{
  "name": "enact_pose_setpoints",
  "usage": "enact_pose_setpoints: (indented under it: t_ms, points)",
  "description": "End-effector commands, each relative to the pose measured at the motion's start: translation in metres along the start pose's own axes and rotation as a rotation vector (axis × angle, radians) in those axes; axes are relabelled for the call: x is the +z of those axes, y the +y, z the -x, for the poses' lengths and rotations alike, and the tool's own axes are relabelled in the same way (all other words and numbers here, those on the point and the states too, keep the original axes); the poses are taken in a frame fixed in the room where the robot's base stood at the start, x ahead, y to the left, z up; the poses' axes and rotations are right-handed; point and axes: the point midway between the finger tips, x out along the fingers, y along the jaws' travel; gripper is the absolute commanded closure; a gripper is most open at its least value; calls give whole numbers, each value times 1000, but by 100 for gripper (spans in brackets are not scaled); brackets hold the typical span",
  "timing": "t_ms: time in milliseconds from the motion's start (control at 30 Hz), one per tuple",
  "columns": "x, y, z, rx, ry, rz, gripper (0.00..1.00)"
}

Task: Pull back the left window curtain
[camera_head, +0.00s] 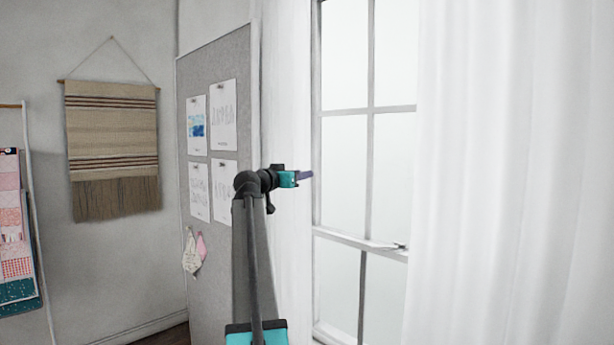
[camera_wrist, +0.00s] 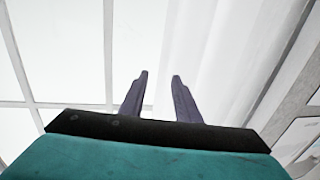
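The left curtain (camera_head: 288,70) is white and sheer and hangs in a narrow bunch at the left side of the window (camera_head: 343,60). In the wrist view the curtain (camera_wrist: 225,60) fills the middle right, with soft vertical folds. My gripper (camera_head: 308,175) is in front of the curtain near its window-side edge. In the wrist view the two dark fingers (camera_wrist: 159,78) stand apart with a gap between them. The curtain's edge shows behind the fingers, and the right finger overlaps the cloth. I cannot tell whether any cloth touches them.
A wide white right curtain (camera_head: 510,150) covers the window's right side. A grey pinboard (camera_head: 215,70) with pinned papers stands left of the left curtain, close behind my arm. A woven hanging (camera_head: 112,135) is on the left wall. A window latch (camera_head: 398,245) sits on the lower sash.

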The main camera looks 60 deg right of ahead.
Motion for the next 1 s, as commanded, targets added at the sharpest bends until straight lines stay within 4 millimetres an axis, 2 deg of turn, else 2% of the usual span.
enact_pose_setpoints:
  t_ms: [100,300,1000]
  points:
    - [1,1,19,-2,1,0,70]
    - [0,0,36,-1,0,0,70]
    - [-1,-4,42,-6,1,0,70]
